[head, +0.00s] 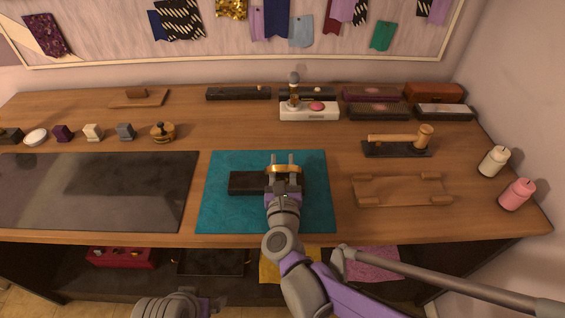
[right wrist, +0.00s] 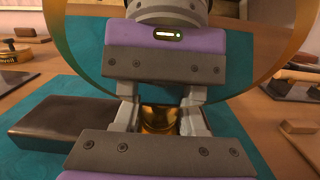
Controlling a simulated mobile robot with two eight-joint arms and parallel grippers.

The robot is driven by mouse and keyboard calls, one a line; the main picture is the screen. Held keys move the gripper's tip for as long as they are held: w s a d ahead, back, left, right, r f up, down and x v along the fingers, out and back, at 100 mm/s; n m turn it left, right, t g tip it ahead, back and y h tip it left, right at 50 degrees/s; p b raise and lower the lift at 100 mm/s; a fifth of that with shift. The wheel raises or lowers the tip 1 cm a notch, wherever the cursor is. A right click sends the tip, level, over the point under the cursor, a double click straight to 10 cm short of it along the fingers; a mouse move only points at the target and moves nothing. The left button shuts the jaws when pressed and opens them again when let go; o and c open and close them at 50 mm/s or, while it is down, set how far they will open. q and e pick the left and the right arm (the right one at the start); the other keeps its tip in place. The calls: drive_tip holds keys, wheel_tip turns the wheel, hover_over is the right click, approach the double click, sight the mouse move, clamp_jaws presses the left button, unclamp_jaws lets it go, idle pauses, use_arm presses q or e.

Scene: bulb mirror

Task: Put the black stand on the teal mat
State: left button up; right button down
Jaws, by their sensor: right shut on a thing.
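The black stand (head: 248,184) is a dark oblong block within the teal mat (head: 215,218) in the head view. It also shows in the right wrist view (right wrist: 60,132), left of the fingers, over the mat (right wrist: 30,92). A round, gold-rimmed mirror (head: 277,169) is at its right part; its rim (right wrist: 285,40) curves around the wrist view. My right gripper (head: 283,160) is shut on a gold neck (right wrist: 160,118) below the mirror. The join to the block and any gap below it are hidden. My left gripper (head: 213,303) is at the bottom edge, its fingers unclear.
A dark grey mat (head: 95,190) lies left of the teal mat. A wooden tray (head: 400,190) and a mallet on a black base (head: 395,150) are right of it. A white candle (head: 494,161) and pink candle (head: 517,194) stand at the right. Several boxes line the back.

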drive_tip(key=c, duration=0.5)
unclamp_jaws()
drive_tip(key=shift+r, duration=0.15)
drive_tip(key=s+p, duration=0.1)
drive_tip(key=s, duration=1.1)
drive_tip(key=shift+p, duration=0.35)
